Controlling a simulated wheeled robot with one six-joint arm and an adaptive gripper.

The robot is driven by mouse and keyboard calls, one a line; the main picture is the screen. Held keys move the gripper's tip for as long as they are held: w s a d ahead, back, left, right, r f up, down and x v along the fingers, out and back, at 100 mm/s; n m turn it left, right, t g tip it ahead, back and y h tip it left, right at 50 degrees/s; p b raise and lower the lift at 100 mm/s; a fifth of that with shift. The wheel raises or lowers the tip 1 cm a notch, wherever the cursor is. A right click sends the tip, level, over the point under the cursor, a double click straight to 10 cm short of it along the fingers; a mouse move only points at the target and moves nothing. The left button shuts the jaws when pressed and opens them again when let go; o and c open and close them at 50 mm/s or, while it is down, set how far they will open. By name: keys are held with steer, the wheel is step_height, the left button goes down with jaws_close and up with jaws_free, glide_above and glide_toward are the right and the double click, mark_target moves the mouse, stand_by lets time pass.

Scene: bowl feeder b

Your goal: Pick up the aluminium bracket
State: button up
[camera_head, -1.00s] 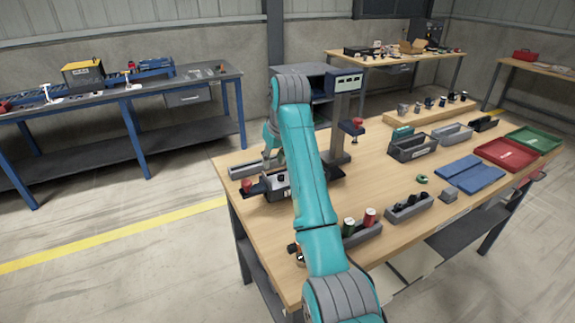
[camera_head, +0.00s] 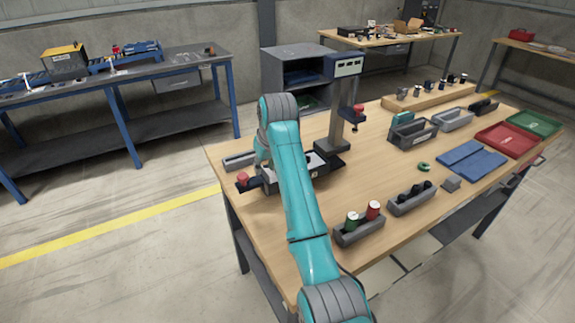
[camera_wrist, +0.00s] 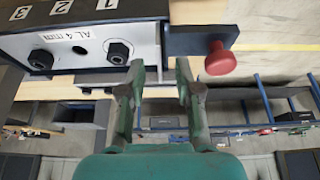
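In the wrist view, a pale metal plate with the label "AL 4mm" (camera_wrist: 95,48), which looks like the aluminium bracket, sits against a dark fixture (camera_wrist: 110,12) marked 1, 2 and 3. Two dark hex bolts and a hole show on its face. My gripper (camera_wrist: 160,68) is open, its two fingers apart just below the plate's lower right end. Nothing is clearly held between them; whether a finger touches the plate I cannot tell. In the head view my arm hides the gripper and part of the fixture (camera_head: 268,184).
A red knob (camera_wrist: 218,60) on a dark bar is right of the fingers. In the head view a grey post (camera_head: 338,125) stands behind the fixture. A grey holder with green and red cylinders (camera_head: 358,233) and blue mats (camera_head: 470,163) are to the right on the wooden bench.

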steer(key=shift+x, duration=0.85)
jaws_close()
steer(key=shift+r, duration=0.15)
